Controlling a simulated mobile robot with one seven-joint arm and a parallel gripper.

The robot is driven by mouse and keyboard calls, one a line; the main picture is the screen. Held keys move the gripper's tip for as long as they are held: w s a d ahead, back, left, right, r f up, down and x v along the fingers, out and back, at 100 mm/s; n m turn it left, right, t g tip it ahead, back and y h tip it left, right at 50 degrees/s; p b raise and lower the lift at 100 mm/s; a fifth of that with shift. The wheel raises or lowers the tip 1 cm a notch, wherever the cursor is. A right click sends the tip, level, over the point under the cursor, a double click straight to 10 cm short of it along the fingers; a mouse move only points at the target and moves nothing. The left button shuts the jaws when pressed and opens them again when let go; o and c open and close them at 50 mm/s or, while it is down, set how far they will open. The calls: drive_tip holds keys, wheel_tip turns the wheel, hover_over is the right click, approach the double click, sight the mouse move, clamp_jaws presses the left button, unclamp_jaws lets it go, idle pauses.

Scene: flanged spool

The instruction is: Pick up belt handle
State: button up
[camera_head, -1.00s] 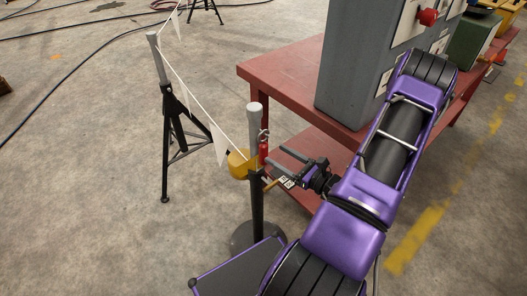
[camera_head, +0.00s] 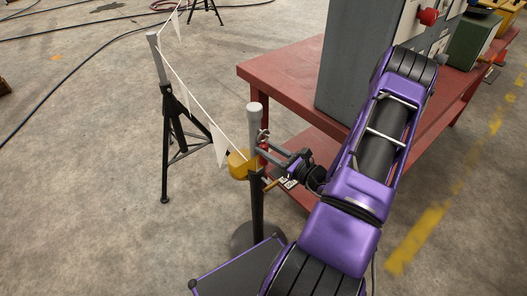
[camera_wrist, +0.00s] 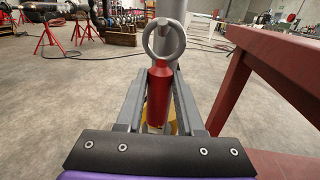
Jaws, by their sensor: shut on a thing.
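The belt handle is a red cylinder (camera_wrist: 159,92) with a metal ring at its top. In the wrist view it stands upright between the two grey fingers of my gripper (camera_wrist: 158,105), which are shut on it. The ring (camera_wrist: 163,40) rises above the fingers, in front of the grey post. In the head view my gripper (camera_head: 272,153) reaches left to the post (camera_head: 255,118), and its fingers hide most of the red handle. The ring or hook (camera_head: 263,137) shows just above the fingers, beside the post.
A yellow housing (camera_head: 238,165) sits on the post, with a white cord and pennants running to a second post on a black tripod (camera_head: 170,110). A red table (camera_head: 285,75) with a grey machine (camera_head: 345,70) stands right of the post. The floor at left is mostly open.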

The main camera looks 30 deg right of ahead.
clamp_jaws()
drive_tip(key=shift+r, duration=0.1)
